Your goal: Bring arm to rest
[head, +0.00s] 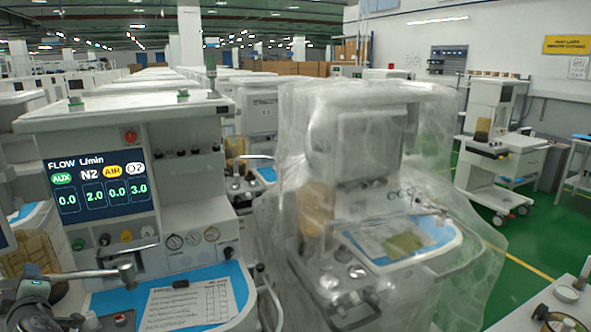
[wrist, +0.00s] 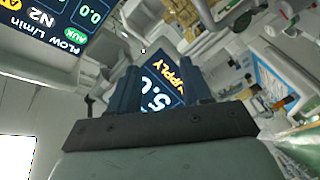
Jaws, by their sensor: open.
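My gripper (wrist: 160,82) shows in the wrist view, with two dark blue fingers standing apart above a dark crossbar. It is open, and nothing is held between the fingers. Beyond the gap a lit screen (wrist: 160,88) reads "SUPPLY" and "5.0"; the fingers hide its sides. I cannot make out my gripper for certain in the head view. An anaesthesia cart (head: 180,140) stands at the left there, with a flow display (head: 97,185) reading 0.0, 2.0, 0.0 and 3.0. That flow display also shows tilted in the wrist view (wrist: 45,25).
A cart wrapped in clear plastic (head: 370,150) stands right beside the first cart. A paper sheet (head: 188,303) lies on the near cart's blue worktop (head: 240,282). Another cart (head: 490,150) stands at the right on open green floor (head: 535,235). Rows of carts fill the back.

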